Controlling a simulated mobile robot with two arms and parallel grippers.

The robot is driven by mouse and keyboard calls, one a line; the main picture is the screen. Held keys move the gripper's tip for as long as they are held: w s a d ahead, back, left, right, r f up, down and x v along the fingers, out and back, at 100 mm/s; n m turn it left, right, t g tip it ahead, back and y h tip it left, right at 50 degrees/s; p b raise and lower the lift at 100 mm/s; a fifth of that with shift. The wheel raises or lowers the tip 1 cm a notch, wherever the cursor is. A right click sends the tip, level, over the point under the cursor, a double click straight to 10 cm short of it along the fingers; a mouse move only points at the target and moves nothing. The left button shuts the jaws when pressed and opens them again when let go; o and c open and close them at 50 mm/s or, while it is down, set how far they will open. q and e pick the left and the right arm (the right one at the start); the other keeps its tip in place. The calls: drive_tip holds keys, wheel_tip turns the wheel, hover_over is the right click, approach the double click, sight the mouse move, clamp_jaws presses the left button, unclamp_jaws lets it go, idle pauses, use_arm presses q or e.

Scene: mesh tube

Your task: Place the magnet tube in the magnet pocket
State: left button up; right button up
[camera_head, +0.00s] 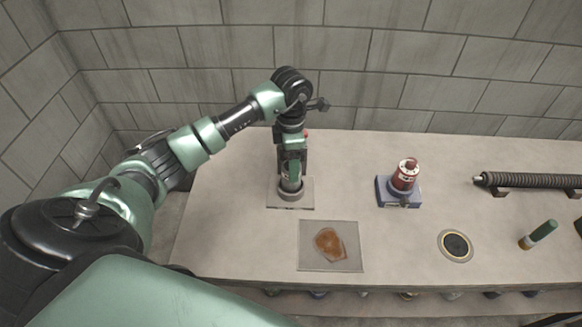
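My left gripper (292,163) points down over a grey square plate (304,201) with a raised round ring, left of the table's middle. A short greenish-grey cylinder (290,184), perhaps the magnet tube, stands upright in the ring between or just below the fingers. The fingers cover its upper part, and I cannot tell whether they grip it. A red tube (404,174) with a pale band stands in a blue square base (385,192) to the right. No label shows which holder is the magnet pocket. My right gripper is not in view.
A grey mat with a brown patch (328,243) lies in front of the plate. A black disc with a pale rim (456,246) and a tilted green tube (543,232) lie at the right. A dark ribbed rod (530,181) rests on supports behind. A block wall (350,60) closes the back.

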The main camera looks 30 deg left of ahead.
use_arm(q)
wheel_tip(320, 180, up, 10)
drive_tip(key=shift+f+b, duration=0.25)
drive_tip(key=shift+b, duration=0.9)
